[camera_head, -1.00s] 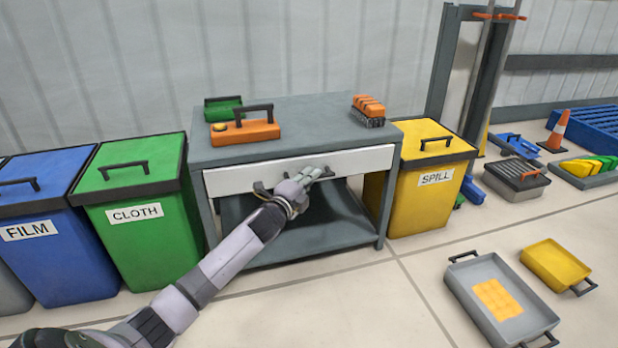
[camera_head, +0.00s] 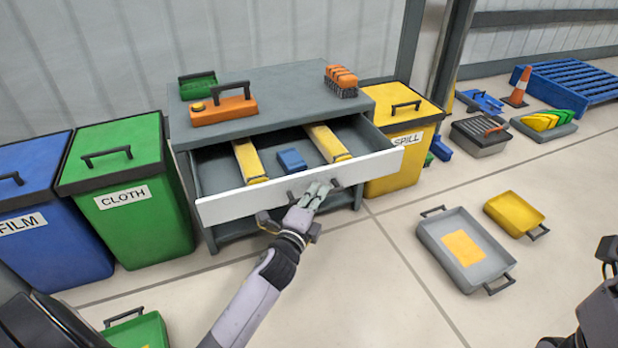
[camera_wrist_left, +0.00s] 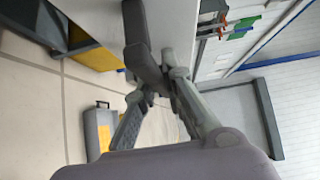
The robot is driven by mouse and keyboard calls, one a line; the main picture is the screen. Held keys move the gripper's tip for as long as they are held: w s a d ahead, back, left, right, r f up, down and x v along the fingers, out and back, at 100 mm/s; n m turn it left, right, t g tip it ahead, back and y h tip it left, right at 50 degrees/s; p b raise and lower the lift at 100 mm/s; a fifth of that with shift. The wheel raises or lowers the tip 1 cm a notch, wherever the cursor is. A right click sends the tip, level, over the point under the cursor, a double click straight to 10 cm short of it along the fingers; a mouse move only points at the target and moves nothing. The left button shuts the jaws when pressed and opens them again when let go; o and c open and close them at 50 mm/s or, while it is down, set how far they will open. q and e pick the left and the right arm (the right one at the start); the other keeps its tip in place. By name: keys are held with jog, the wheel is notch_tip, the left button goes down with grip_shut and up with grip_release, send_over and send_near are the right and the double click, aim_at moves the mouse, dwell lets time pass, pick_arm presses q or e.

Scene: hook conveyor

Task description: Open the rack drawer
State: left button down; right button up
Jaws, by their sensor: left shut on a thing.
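The rack drawer (camera_head: 290,191) stands pulled out from the grey rack (camera_head: 270,92), with its inside showing. My left gripper (camera_head: 318,190) is at the drawer's white front, shut on the grey drawer handle (camera_head: 336,183). In the left wrist view, the fingers of my left gripper (camera_wrist_left: 162,82) close around the dark grey handle (camera_wrist_left: 142,58). Two yellow bars and a blue block (camera_head: 292,160) lie in the drawer. Part of the handle is hidden behind the fingers. A dark part of my right arm shows at the right edge; its gripper does not show.
A grey tray (camera_head: 440,232) lies on the floor at right.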

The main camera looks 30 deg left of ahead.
pick_arm(q)
jog(key=shift+s+d, duration=0.65)
jog(key=shift+d, duration=0.05)
jog(key=c, duration=1.7)
grip_release()
jog(key=s, duration=0.8)
jog(key=s+d, duration=0.1)
jog(key=s, duration=0.3)
